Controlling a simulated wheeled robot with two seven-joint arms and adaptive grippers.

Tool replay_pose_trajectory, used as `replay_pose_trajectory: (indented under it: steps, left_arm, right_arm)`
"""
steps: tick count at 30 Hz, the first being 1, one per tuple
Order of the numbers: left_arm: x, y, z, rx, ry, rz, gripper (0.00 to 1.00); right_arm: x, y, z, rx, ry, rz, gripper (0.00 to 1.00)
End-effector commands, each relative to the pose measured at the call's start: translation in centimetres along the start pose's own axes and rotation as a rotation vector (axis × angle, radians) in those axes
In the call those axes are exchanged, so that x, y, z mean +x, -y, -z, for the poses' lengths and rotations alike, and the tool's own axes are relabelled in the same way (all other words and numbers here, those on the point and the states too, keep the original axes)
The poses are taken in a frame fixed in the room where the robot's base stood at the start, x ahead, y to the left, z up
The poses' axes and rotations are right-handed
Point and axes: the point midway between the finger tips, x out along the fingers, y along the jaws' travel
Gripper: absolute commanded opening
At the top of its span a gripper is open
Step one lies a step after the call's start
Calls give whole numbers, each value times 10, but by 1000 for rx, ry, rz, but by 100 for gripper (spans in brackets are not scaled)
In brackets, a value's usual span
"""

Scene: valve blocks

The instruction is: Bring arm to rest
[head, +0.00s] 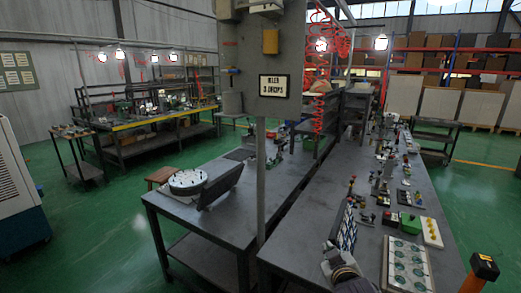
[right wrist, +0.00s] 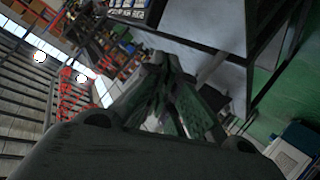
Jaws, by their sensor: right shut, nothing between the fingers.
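My right gripper (head: 330,251) shows small at the bottom of the head view, over the near edge of the right-hand bench (head: 300,235). In the right wrist view its dark fingers (right wrist: 170,75) come together at the tips and hold nothing. The fingers point out over open space, with a table edge and legs beyond them. My left gripper is not in the head view.
A pale tray with round green parts (head: 408,266), a green block (head: 410,222) and a yellow block (head: 431,232) lie right of my gripper. A dark patterned panel (head: 347,232) stands just behind it. A grey post (head: 261,180) rises left of it.

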Motion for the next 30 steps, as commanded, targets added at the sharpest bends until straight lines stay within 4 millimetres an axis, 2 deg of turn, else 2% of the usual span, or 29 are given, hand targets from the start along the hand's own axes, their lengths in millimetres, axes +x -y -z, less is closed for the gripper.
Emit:
replay_pose_trajectory:
  steps: [1,3,8,15,21,30]
  left_arm:
    - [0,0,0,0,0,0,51]
    - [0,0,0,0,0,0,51]
    - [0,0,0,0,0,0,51]
    - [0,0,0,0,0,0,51]
    - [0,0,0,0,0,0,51]
    - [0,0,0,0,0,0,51]
  right_arm:
    - [-3,6,-19,18,47,25,0]
    - [-8,14,-42,41,110,57,0]
    - [-24,33,-95,93,254,129,0]
    - [-61,59,-167,161,471,232,0]
    - [-89,74,-205,198,598,291,0]
    - [-119,86,-238,229,720,345,0]
